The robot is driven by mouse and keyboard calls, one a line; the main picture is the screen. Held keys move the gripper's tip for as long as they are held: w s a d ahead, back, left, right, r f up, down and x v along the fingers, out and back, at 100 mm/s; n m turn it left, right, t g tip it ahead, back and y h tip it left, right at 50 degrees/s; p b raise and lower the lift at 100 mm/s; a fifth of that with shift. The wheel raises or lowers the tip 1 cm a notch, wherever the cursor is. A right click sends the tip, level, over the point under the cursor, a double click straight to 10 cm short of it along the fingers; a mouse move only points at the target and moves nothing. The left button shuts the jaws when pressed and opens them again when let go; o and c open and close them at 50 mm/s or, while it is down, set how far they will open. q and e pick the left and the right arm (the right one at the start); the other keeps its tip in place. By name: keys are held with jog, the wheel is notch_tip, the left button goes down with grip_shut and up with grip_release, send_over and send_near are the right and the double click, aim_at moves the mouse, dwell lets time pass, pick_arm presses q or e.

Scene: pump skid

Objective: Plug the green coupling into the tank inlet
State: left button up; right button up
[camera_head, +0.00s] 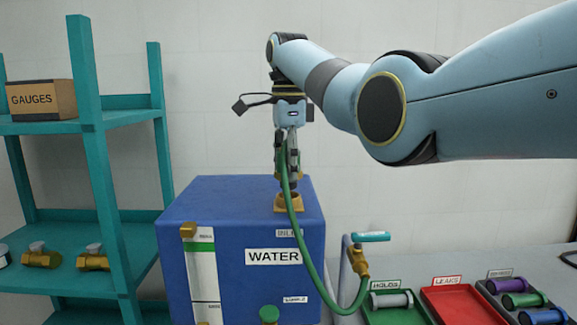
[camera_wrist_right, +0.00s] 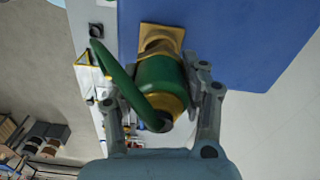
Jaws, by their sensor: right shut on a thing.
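My right gripper (camera_head: 288,168) points straight down over the top of the blue WATER tank (camera_head: 235,190). It is shut on the green coupling (camera_wrist_right: 160,82), which sits between its two fingers in the right wrist view. A green hose (camera_head: 303,235) runs from the coupling down the tank's front. The brass tank inlet (camera_head: 289,203) has a square base on the tank top. It also shows in the right wrist view (camera_wrist_right: 172,35), just beyond the coupling's end. The coupling lines up closely with the inlet; I cannot tell whether it is seated in it. My left gripper is out of view.
The hose's other end meets a brass valve with a teal handle (camera_head: 371,237) right of the tank. Trays marked HOLDS (camera_head: 388,315) and LEAKS (camera_head: 455,305) lie on the bench, with a tray of coloured spools (camera_head: 523,300). A teal shelf (camera_head: 90,150) stands left.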

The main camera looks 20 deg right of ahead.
jog(key=shift+f, duration=1.75)
jog(key=o, duration=1.4)
jog(key=shift+c, duration=0.2)
notch_tip(320, 180, up, 8)
jog(key=shift+f, duration=0.25)
